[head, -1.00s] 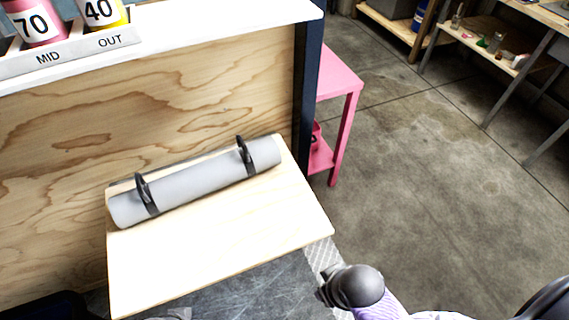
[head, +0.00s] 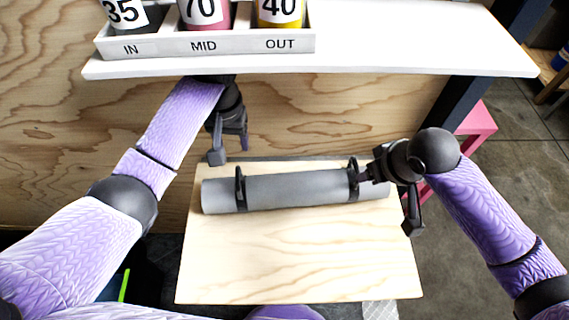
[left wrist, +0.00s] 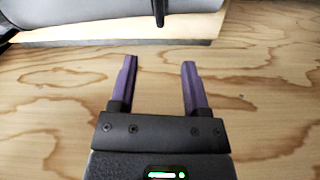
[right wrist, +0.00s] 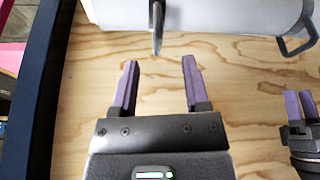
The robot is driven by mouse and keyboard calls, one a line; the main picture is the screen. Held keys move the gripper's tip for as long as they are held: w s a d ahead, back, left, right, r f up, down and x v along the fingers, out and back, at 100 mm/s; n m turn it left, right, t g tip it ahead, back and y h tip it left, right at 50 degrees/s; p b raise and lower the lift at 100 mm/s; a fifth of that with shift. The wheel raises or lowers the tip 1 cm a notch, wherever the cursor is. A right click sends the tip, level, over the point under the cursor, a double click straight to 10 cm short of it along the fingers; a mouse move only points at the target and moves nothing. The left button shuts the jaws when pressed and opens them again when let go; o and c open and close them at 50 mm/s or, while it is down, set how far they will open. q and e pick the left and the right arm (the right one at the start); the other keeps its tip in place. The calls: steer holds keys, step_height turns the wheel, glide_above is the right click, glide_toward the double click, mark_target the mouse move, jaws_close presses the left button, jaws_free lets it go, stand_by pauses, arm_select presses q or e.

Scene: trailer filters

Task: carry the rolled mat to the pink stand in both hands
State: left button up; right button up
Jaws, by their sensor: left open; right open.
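The rolled mat (head: 295,190) is a grey cylinder lying across a pale wooden board (head: 300,260). Two dark straps with upright loop handles go around it, a left one (head: 240,190) and a right one (head: 353,178). My left gripper (head: 231,150) is open and empty, behind and above the mat's left end. My right gripper (head: 388,200) is open at the mat's right end and hides part of it. In the right wrist view, a handle (right wrist: 158,25) is ahead of the open fingers, with nothing between them. The pink stand (head: 478,122) is at the right, partly hidden by my right arm.
A white shelf (head: 420,55) overhangs behind the board, with a tray (head: 205,45) of numbered cups. A dark blue post (head: 452,100) stands between the board and the pink stand. Open concrete floor (head: 515,115) lies at the far right.

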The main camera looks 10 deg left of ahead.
mark_target(238, 166)
arm_select(q)
steer(key=shift+r, duration=0.25)
step_height(238, 166, down, 10)
arm_select(e)
steer(key=x, duration=0.9)
steer(key=shift+w+f, duration=0.2)
steer(key=shift+f, duration=0.15)
arm_select(q)
jaws_close()
arm_select(e)
jaws_close()
stand_by(0.4)
